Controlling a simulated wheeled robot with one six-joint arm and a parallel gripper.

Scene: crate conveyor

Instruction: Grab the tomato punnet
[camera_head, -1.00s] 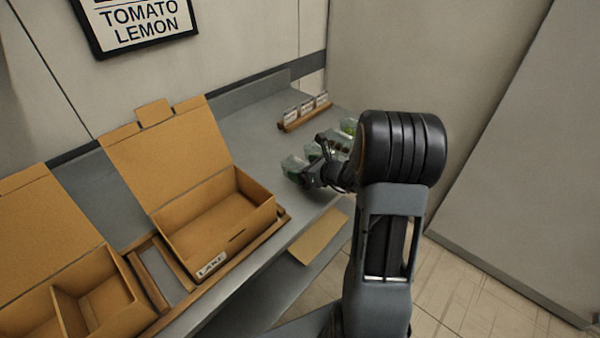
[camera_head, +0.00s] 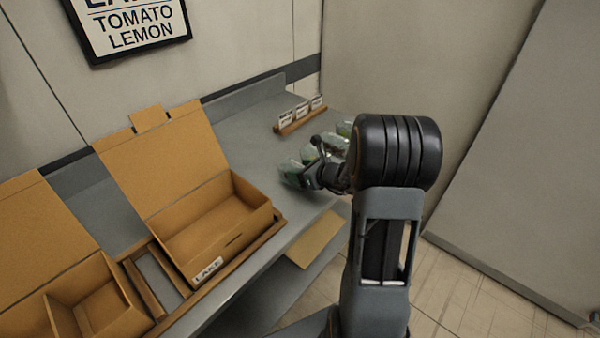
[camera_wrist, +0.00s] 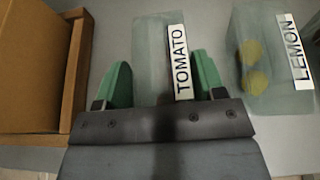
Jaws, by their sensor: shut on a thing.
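The tomato punnet (camera_wrist: 150,55) is a clear box with a white TOMATO label (camera_wrist: 181,62). In the wrist view it stands between the two green fingers of my gripper (camera_wrist: 156,85), which is shut on it. In the head view my gripper (camera_head: 312,175) is at the front edge of the grey counter, with a clear punnet (camera_head: 291,172) at its tip. My arm hides part of the punnets there. I cannot tell from these views whether the tomato punnet is off the counter.
A lemon punnet (camera_wrist: 262,88) stands to the right in the wrist view. An open cardboard box labelled LAKE (camera_head: 262,222) is left of my gripper, with another open box (camera_head: 128,318) farther left. A wooden card rack (camera_head: 300,122) stands behind. Counter between rack and LAKE box is clear.

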